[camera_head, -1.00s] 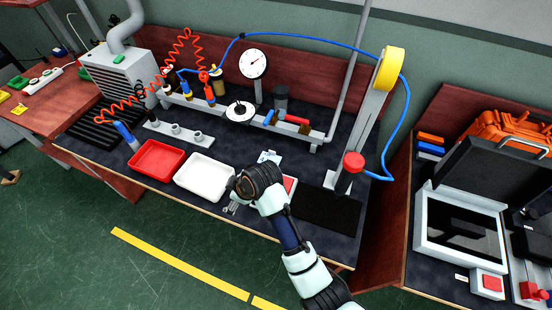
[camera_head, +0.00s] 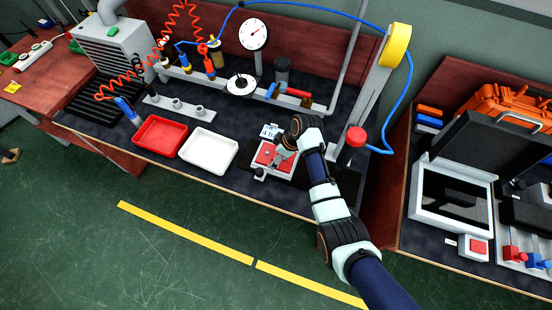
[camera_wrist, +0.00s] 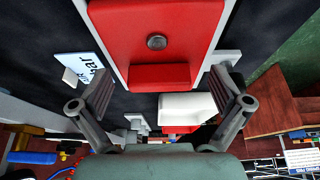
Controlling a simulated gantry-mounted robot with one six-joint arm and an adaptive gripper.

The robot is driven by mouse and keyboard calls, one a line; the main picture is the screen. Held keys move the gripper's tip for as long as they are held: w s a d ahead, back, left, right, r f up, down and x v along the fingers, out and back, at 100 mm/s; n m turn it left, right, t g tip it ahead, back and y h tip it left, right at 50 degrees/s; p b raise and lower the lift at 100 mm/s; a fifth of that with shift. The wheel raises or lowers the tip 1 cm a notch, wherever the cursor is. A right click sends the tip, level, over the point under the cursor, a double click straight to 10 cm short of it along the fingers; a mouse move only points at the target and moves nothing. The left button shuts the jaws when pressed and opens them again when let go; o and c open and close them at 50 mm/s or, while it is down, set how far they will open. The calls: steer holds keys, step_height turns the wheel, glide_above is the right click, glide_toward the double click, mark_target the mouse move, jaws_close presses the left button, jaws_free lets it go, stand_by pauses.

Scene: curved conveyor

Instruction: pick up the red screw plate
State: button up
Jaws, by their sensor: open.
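The red screw plate (camera_head: 264,154) lies in a light grey frame on the dark bench mat, partly hidden by my gripper (camera_head: 282,157). In the wrist view the red plate (camera_wrist: 190,22) fills the top middle, with a round grey screw head on it and a raised red lip at its near edge. My gripper (camera_wrist: 163,95) is open and empty there, one finger on each side below that lip. The fingertips seem close to the plate, but I cannot tell whether they touch it.
A white tray (camera_head: 207,133) and a red tray (camera_head: 138,141) stand left of the plate. A labelled card (camera_head: 270,131) lies behind it. A grey post with a red knob (camera_head: 356,136) stands to the right. A dial gauge (camera_head: 253,34) is at the back.

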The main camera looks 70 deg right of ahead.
steer(key=shift+w+f, duration=0.1)
steer(key=shift+f, duration=0.25)
steer(key=shift+r, duration=0.1)
steer(key=c, duration=1)
step_height(320, 180, up, 20)
steer(key=p, duration=0.5)
